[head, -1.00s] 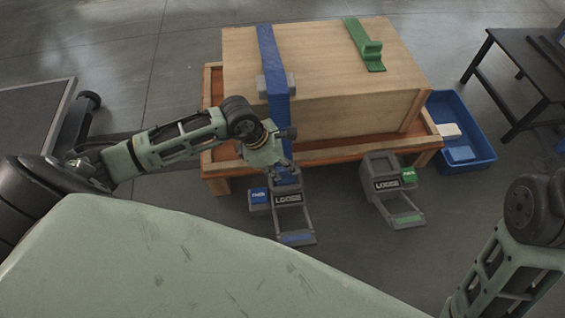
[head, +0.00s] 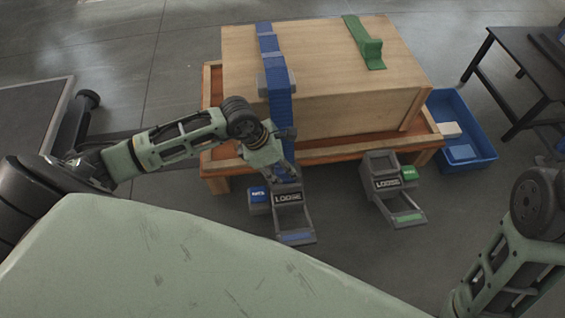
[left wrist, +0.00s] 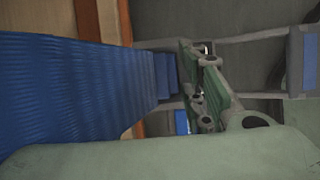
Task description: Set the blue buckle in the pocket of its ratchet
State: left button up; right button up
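The blue strap (head: 279,105) crosses the wooden crate and hangs down its front toward the blue-marked ratchet (head: 291,218). That ratchet sits on the floor with a blue tag at its left and a LOOSE label. My left gripper (head: 284,173) is low at the front of the crate, at the strap's lower end and just above the ratchet. In the left wrist view the strap (left wrist: 70,90) fills the left side and leads to small blue pieces beside my gripper fingers (left wrist: 205,90). I cannot make out the blue buckle or whether the fingers hold it. My right gripper is out of view.
The wooden crate (head: 325,100) stands on an orange-brown pallet (head: 350,152). A green strap (head: 366,50) lies over its right side, and a green-marked ratchet (head: 390,190) stands on the floor. A blue bin (head: 480,160) and dark table (head: 515,65) are at right.

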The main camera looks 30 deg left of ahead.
pick_arm(q)
jog(key=v, duration=1.2)
jog(key=shift+w, duration=0.1)
